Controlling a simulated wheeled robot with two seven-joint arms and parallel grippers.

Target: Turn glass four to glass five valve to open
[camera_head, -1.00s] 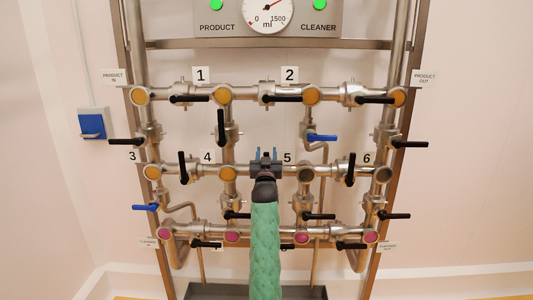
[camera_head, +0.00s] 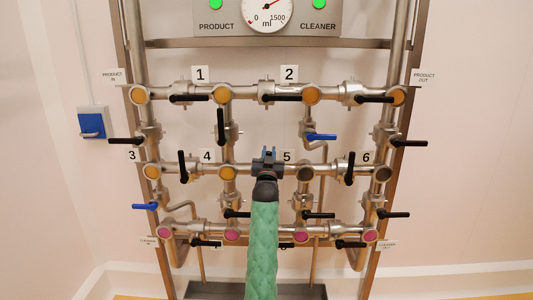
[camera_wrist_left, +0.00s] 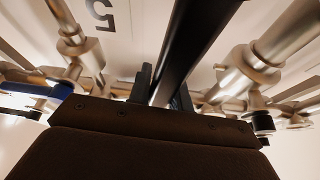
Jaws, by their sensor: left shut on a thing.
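The pipe rack holds the middle row of glasses. Glass four (camera_head: 228,173) is orange and glass five (camera_head: 304,173) is dark. My left gripper (camera_head: 268,153) is between them, in front of the valve there, and covers most of that valve. In the left wrist view a long black valve handle (camera_wrist_left: 196,45) runs between the two fingers (camera_wrist_left: 165,93) of my left gripper, which are shut on it. The handle's angle is hidden in the head view. My right gripper is in neither view.
Black handles stand upright on the middle pipe at left (camera_head: 183,167) and right (camera_head: 350,168). A blue handle (camera_head: 321,137) is up and right of my gripper. The gauge (camera_head: 268,12) sits above. Lower pipes run behind my green-sleeved left arm.

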